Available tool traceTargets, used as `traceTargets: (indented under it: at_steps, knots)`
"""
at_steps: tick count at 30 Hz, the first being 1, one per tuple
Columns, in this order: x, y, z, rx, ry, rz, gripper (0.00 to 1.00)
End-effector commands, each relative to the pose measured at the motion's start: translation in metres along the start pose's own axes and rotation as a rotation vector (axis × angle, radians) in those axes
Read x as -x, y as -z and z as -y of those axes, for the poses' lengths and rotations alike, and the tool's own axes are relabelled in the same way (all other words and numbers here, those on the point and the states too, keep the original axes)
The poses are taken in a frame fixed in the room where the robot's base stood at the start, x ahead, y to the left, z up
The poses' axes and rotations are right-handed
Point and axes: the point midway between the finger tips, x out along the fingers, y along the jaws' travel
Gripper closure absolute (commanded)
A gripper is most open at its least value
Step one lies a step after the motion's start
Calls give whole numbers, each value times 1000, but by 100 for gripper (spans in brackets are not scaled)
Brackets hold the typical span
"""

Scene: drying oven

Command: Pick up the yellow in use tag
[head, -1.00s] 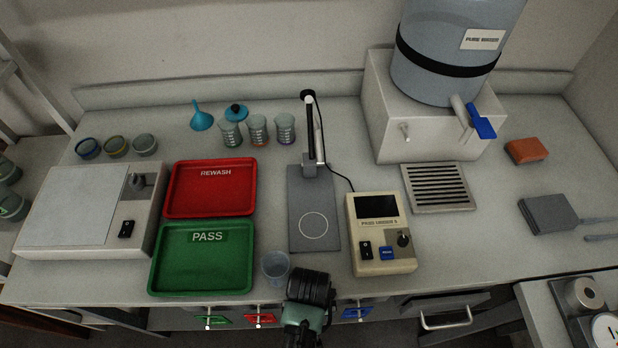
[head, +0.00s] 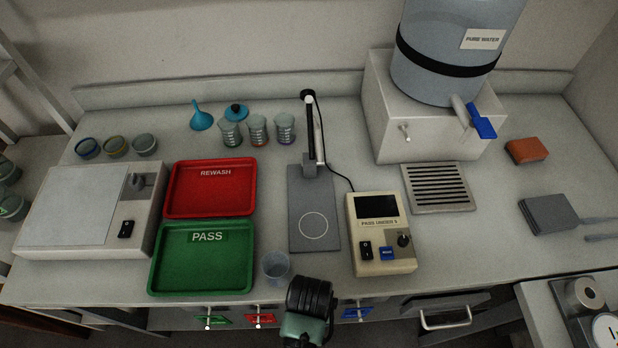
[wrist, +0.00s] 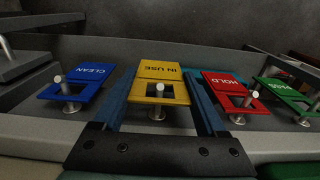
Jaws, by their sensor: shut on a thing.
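The yellow IN USE tag (wrist: 160,70) is in the middle of the wrist view, lettering upside down. It has a square opening, and a metal peg (wrist: 159,90) stands in that opening. My gripper (wrist: 160,76) has one blue finger along each side of the tag and is shut on it. In the head view, my dark wrist (head: 309,297) is at the bench's front edge. It hides the yellow tag and my fingertips there.
The blue CLEAN tag (wrist: 78,82) and red HOLD tag (wrist: 232,92) hang on pegs either side, with a green tag (wrist: 292,94) beyond. On the bench above, a clear cup (head: 276,265), green PASS tray (head: 203,285) and beige control box (head: 383,268) stand near the front edge.

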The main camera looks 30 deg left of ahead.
Motion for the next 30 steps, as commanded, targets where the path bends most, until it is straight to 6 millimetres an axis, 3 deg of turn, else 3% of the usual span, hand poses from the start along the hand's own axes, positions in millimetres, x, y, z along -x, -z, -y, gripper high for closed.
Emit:
traceTargets:
  at_steps: [12,18,24,30]
  knots:
    - [-1,-100,0,-2,1,3,77]
    - [0,-138,0,0,0,2,77]
    - [0,-158,0,0,-1,-1,77]
    - [0,-162,0,1,-1,-2,77]
